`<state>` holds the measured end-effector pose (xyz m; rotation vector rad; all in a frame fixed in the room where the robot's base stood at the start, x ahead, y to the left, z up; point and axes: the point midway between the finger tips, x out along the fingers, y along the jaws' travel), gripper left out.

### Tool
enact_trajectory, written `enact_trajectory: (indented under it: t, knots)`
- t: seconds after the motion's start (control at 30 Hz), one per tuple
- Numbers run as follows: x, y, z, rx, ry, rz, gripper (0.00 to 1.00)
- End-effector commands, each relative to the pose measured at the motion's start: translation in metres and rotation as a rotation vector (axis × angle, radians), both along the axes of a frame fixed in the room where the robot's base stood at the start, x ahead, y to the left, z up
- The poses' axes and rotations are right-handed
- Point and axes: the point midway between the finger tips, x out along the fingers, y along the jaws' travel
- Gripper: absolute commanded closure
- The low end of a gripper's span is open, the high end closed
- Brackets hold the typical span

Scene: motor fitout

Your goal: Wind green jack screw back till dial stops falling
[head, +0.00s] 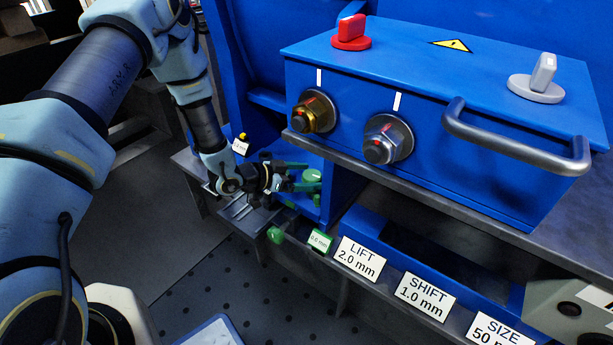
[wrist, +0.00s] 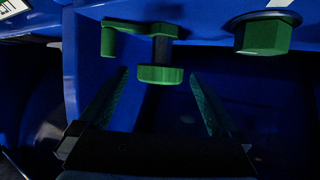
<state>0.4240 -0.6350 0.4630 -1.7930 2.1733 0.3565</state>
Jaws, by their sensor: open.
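The green jack screw (wrist: 162,48) shows in the wrist view as a dark shaft with a green crank arm to the left and a round green foot (wrist: 160,75) below. My gripper (wrist: 159,80) is open, with one finger on each side of that foot and visible gaps; I cannot tell any contact. In the head view my gripper (head: 303,178) reaches toward a green round part (head: 312,175) beside the blue block, partly hidden by the fingers. A small green-edged readout (head: 319,240) on the front edge appears to read 0.0 mm.
A green hex head (wrist: 265,36) is right of the jack screw. A blue box (head: 440,90) with knobs and a grey bar handle (head: 515,145) stands right of my arm. Cards (head: 361,259) reading LIFT, SHIFT and SIZE line the front edge. A green knob (head: 275,235) is below my gripper.

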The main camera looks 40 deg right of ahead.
Motion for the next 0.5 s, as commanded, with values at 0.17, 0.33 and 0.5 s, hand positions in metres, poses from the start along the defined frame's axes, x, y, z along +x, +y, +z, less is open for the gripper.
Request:
enact_trajectory:
  t: [0.17,0.33,0.5]
  knots:
    - [0.0000,0.0002,0.0002,0.000,0.000,0.000,0.09]
    - [0.0000,0.0003,0.0002,0.000,0.000,0.000,0.28]
    - [0.0000,0.0003,0.0002,0.000,0.000,0.000,0.47]
